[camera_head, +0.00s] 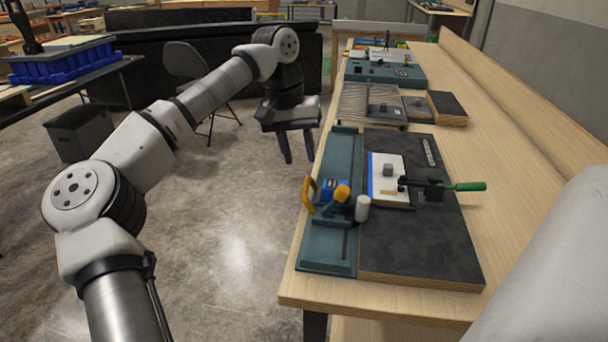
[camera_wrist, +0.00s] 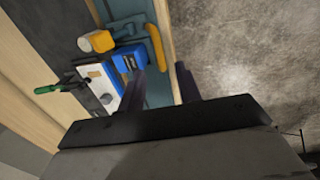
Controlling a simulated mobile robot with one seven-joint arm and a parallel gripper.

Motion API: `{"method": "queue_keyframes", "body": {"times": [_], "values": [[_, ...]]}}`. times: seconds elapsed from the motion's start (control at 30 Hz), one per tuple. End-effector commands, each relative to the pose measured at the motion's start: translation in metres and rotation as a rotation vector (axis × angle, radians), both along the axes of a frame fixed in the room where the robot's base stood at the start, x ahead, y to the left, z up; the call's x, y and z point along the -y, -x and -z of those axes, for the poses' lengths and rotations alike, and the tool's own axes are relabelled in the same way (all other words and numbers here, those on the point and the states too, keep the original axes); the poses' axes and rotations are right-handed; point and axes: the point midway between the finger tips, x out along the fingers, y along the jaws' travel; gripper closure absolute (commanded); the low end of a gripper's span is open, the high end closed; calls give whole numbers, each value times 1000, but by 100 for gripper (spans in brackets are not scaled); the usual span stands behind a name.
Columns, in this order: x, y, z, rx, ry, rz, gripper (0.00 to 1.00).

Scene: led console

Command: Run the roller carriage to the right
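The roller carriage (camera_head: 333,189) is a blue block with yellow parts on a teal track (camera_head: 321,248) along the bench's left edge. A yellow loop handle (camera_head: 306,192) stands on its left side, and a white cylinder (camera_head: 362,208) is to its right. In the wrist view the blue block (camera_wrist: 130,57), the yellow handle (camera_wrist: 155,46) and a yellow cylinder (camera_wrist: 96,41) show beyond my fingers. My gripper (camera_head: 298,160) is open and empty, pointing down, with its two dark fingers apart. It is left of the bench edge, apart from the carriage. The fingers also show in the wrist view (camera_wrist: 161,78).
Right of the track, a dark board (camera_head: 420,250) bears a white plate (camera_head: 389,182) with a blue edge and a green-handled clamp (camera_head: 468,186). More fixtures (camera_head: 385,73) stand farther along the bench. Floor (camera_head: 240,230) left of the bench is free.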

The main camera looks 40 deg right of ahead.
Motion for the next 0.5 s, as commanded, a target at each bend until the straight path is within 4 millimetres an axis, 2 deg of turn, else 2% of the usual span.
{"method": "queue_keyframes", "body": {"times": [0.03,0.2,0.33,0.5], "values": [[1,2,11,-4,-2,2,66],[4,6,39,-3,0,1,66],[6,8,54,-3,0,-1,66],[8,9,61,-1,2,0,66]]}}
